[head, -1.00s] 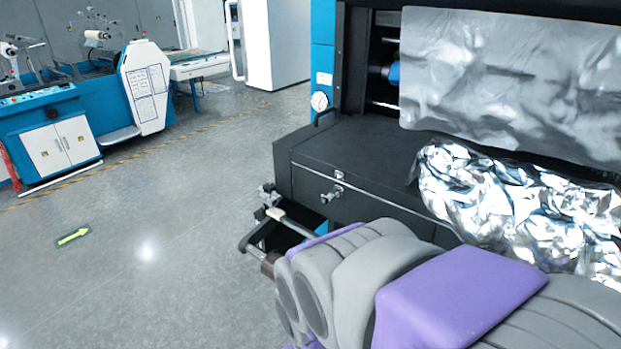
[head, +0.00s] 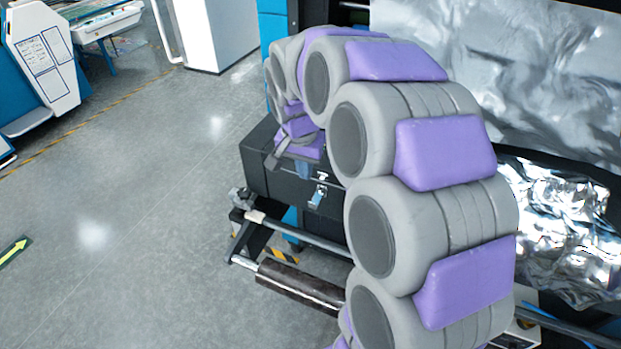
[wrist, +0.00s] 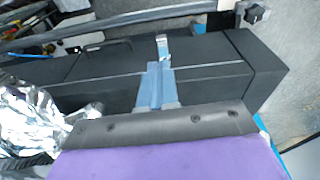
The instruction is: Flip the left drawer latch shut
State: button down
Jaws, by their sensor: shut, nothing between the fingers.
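The left drawer latch (head: 317,196) is a small metal piece on the front of the black drawer box (head: 262,178). Its lower part appears to stick out from the drawer front. In the wrist view the latch (wrist: 162,46) is a shiny strip just beyond my fingertips. My gripper (head: 304,170) is over the drawer box, close to the latch and slightly left of it in the head view. Its bluish fingers (wrist: 156,72) are together and empty. I cannot tell whether they touch the latch. My arm hides part of the drawer.
A metal bar (head: 325,243) and a dark roller (head: 300,287) run in front of and below the drawer. Crumpled silver foil (head: 560,215) hangs at the right. Grey floor (head: 150,240) is open at the left.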

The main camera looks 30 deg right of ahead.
aim_at(312, 203)
jog(key=shift+w+d+r+m, duration=0.15)
jog(key=shift+w+d+m, duration=0.15)
jog(key=shift+w+d, duration=0.15)
jog(key=shift+d, duration=0.1)
jog(key=f, duration=0.4)
jog(key=w+d+f+p, duration=0.1)
jog(key=f, duration=0.8)
jog(key=shift+w+d+f+p, duration=0.25)
jog(key=shift+d+f+p, duration=0.05)
jog(key=shift+d+f, duration=0.1)
jog(key=shift+f, duration=0.1)
